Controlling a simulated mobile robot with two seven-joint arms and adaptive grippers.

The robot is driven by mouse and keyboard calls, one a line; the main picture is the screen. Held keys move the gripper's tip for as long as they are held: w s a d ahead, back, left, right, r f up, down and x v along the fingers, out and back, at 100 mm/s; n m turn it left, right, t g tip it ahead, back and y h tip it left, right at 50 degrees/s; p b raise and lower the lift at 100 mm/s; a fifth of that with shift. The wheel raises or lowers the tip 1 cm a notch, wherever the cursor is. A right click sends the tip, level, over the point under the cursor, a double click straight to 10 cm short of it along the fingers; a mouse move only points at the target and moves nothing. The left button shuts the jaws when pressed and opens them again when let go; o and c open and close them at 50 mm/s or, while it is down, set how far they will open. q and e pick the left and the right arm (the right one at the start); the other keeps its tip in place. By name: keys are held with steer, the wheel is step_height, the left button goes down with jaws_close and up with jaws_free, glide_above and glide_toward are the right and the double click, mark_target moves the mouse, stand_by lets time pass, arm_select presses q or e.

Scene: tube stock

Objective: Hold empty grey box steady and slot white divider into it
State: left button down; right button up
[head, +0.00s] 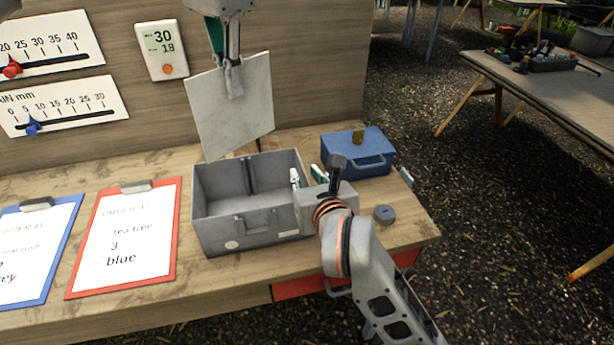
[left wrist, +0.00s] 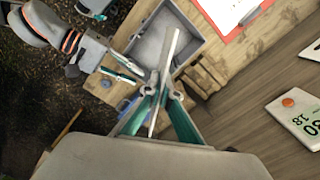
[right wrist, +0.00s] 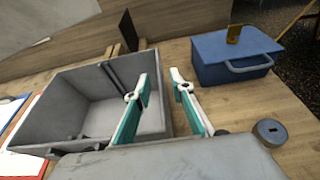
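The empty grey box (head: 255,226) stands on the wooden table, open side up, with upright slot ribs on its inner walls; it also shows in the right wrist view (right wrist: 55,120). My left gripper (head: 234,80) points down from above and is shut on the top of the white divider (head: 230,118). The divider hangs slightly tilted above the box's back part, apart from it; the left wrist view shows it nearly edge-on (left wrist: 166,70). My right gripper (right wrist: 160,85) is open at the box's right wall, one finger inside and one outside, with gaps visible.
A blue lidded box (head: 352,155) stands at the back right, and a small grey round piece (head: 384,214) lies near the right edge. Red (head: 168,262) and blue clipboards lie left of the box. A wooden back panel (head: 310,60) with gauges rises behind.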

jaws_close()
arm_select(q)
steer(key=shift+w+f+m, duration=0.1)
steer(key=shift+f+m, duration=1.2)
steer(key=shift+m, duration=2.75)
steer(key=shift+f+m, duration=1.25)
steer(key=shift+m, duration=2.75)
steer(key=shift+w+f+m, duration=0.1)
steer(key=shift+f+m, duration=1.2)
steer(key=shift+m, duration=2.75)
